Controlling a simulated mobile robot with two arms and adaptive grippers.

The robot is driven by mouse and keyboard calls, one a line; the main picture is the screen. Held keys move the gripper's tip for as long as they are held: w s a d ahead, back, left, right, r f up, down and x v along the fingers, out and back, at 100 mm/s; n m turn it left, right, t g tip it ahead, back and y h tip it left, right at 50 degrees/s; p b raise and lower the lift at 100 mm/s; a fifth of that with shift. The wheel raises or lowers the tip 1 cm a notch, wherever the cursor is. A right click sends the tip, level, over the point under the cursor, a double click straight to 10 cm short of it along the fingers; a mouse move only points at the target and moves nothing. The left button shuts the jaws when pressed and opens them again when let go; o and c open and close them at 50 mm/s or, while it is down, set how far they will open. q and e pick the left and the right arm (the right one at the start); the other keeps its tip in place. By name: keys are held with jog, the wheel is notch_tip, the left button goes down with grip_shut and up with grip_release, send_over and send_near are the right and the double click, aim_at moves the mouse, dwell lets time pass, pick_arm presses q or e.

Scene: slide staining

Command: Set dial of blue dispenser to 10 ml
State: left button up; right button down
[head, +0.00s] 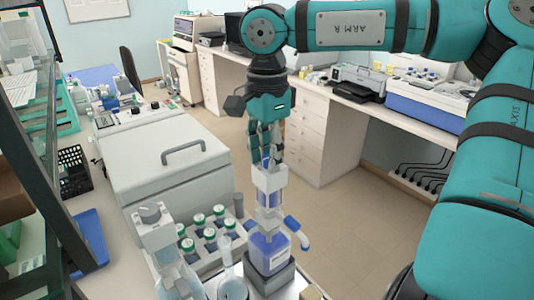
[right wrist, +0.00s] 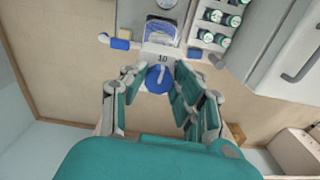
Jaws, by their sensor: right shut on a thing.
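The blue dispenser (head: 270,252) stands upright on a grey stand, with a blue bottle, a white pump head (head: 268,185) and a blue-tipped spout. My right gripper (head: 266,160) points straight down at the top of the pump head. In the right wrist view, the round blue dial (right wrist: 158,80) with a pale pointer sits between my right fingers (right wrist: 157,84), which are closed in around it. The number 10 reads on the white body (right wrist: 163,57) just beside the dial. Finger contact is partly hidden. My left gripper is not in view.
Several green-capped bottles (head: 209,235) stand in a rack left of the dispenser. Another dispenser (head: 155,238), with a grey top, stands further left. A large white box with a handle (head: 165,165) is behind them. Open floor (head: 365,230) lies to the right.

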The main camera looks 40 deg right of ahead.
aim_at(267, 158)
jog(key=shift+n, duration=0.6)
jog(key=c, duration=1)
grip_release()
notch_tip(267, 158, up, 12)
